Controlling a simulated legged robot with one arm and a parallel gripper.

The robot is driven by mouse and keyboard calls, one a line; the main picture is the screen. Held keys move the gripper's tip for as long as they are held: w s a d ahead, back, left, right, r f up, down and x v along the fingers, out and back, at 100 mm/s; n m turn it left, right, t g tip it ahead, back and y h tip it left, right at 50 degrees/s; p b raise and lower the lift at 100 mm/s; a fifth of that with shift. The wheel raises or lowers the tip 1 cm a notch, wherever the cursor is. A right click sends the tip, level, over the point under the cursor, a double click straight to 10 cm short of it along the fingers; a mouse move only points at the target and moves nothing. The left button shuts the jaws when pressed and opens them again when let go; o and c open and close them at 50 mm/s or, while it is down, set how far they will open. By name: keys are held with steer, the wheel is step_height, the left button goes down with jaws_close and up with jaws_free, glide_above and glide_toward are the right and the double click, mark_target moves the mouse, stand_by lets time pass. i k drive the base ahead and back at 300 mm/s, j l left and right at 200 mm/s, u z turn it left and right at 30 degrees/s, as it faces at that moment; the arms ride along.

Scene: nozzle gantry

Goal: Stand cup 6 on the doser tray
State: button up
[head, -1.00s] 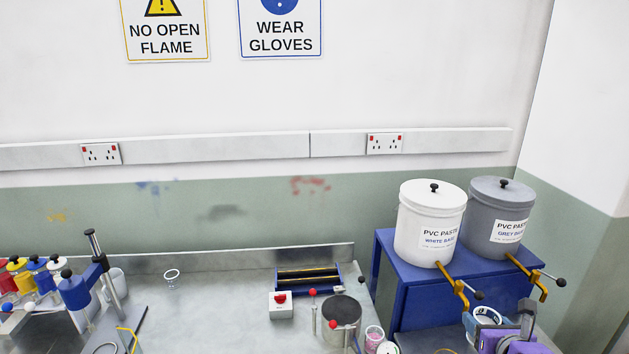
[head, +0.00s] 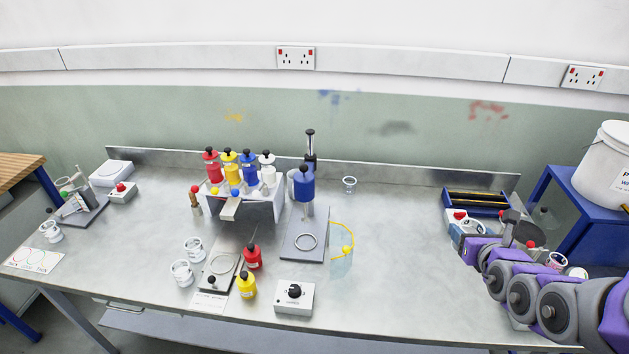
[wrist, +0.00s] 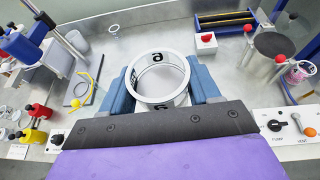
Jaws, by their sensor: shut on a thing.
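My gripper (wrist: 160,90) is shut on a clear cup (wrist: 159,104) with a white band, between its two blue fingers. A black mark on the band reads like a 6, upside down or turned. The cup's mouth faces the wrist camera, and it looks empty. In the head view my gripper (head: 466,228) is at the right, over the bench. A stand with a blue canister (head: 303,184) has a grey base plate with a ring (head: 305,242). I cannot tell which is the doser tray.
A rack of colour bottles (head: 246,209) stands at the back. Red (head: 253,257) and yellow (head: 247,286) bottles and a knob box (head: 294,298) are in front. Other cups stand at back (head: 349,184) and left (head: 193,248). Bench between stand and gripper is largely clear.

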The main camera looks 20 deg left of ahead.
mark_target(221, 265)
steer(key=k+j+u, duration=0.15)
steer(key=j, duration=0.7)
steer(key=k+j+u, duration=0.15)
steer(key=j, duration=0.7)
steer(key=j+u, duration=0.15)
steer(key=j, duration=0.75)
